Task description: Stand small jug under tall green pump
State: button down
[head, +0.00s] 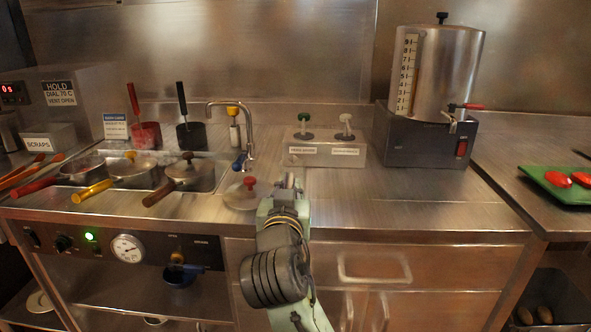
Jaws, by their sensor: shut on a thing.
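The green-topped pump (303,127) stands on the left of a labelled steel box (324,153) at the back of the counter, beside a white-topped pump (346,127). My gripper (289,183) is low over the counter, in front of this box and a little left of the green pump. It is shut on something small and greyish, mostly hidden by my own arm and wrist. I cannot tell whether this is the small jug. No other jug shows clearly on the counter top. A blue cup (178,276) sits on the shelf below, under a small tap.
A lid with a red knob (248,194) lies just left of my gripper, near the faucet (250,132). Several pans sit in wells (219,203) on the left. A large steel urn (436,73) stands at the back right. The counter right of my gripper is clear.

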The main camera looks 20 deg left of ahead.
aim_at(296, 175)
jog(key=x, duration=0.3)
jog(key=p+x, duration=0.1)
jog(key=x, duration=0.4)
jog(key=shift+w+d+f+p, duration=0.2)
jog(key=shift+w+f+p, duration=0.15)
jog(key=shift+f, duration=0.05)
jog(key=shift+w+f, duration=0.15)
jog(key=shift+f, duration=0.15)
jog(key=shift+f+p, duration=0.35)
jog(key=shift+f, duration=1.2)
jog(key=shift+f, duration=0.1)
jog(key=shift+f, duration=0.15)
jog(key=c, duration=1.6)
grip_release()
jog(key=shift+c, duration=0.2)
